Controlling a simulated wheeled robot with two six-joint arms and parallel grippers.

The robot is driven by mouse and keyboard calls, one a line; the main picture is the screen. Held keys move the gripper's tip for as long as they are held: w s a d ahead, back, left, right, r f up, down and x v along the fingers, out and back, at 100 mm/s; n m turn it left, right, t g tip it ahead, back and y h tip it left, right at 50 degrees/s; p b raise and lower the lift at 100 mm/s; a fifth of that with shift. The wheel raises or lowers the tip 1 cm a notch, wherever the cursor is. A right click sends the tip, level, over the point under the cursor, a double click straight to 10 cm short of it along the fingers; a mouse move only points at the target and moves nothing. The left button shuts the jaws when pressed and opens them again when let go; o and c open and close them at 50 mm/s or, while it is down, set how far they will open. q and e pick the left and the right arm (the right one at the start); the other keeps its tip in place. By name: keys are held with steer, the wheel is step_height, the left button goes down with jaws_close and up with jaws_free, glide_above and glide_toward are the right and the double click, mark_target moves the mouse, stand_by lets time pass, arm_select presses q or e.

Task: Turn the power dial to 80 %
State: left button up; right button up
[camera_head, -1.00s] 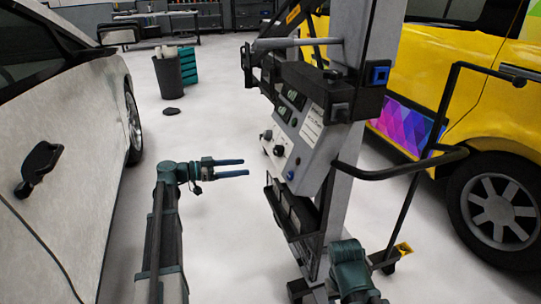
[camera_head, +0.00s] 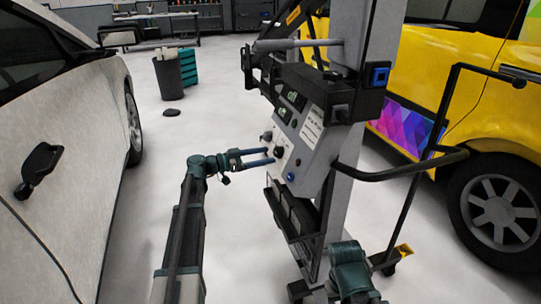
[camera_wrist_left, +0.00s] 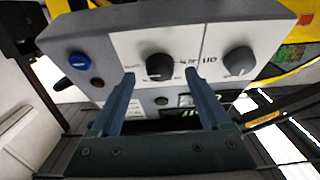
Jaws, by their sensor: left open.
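The control box (camera_head: 312,150) on the upright stand has a black dial (camera_head: 278,151) on its sloped face, also in the left wrist view (camera_wrist_left: 158,66). A grey dial (camera_wrist_left: 238,62) sits to its right there. Printed labels surround the dials, too small to read, so I cannot tell which is the power dial. My left gripper (camera_head: 270,156) is open and empty, its fingertips close to the panel. In the left wrist view the fingers (camera_wrist_left: 160,76) stand on either side of the black dial; contact is unclear. My right gripper is out of view.
A blue knob (camera_wrist_left: 79,61) and a red button (camera_wrist_left: 97,82) are left of the black dial in the wrist view. A black handle bar (camera_head: 410,172) sticks out right of the stand. A white car (camera_head: 80,150) and a yellow van (camera_head: 430,60) flank the area.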

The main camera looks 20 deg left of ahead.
mark_target(279, 152)
arm_select(q)
steer(key=shift+x, duration=1.3)
jaws_close()
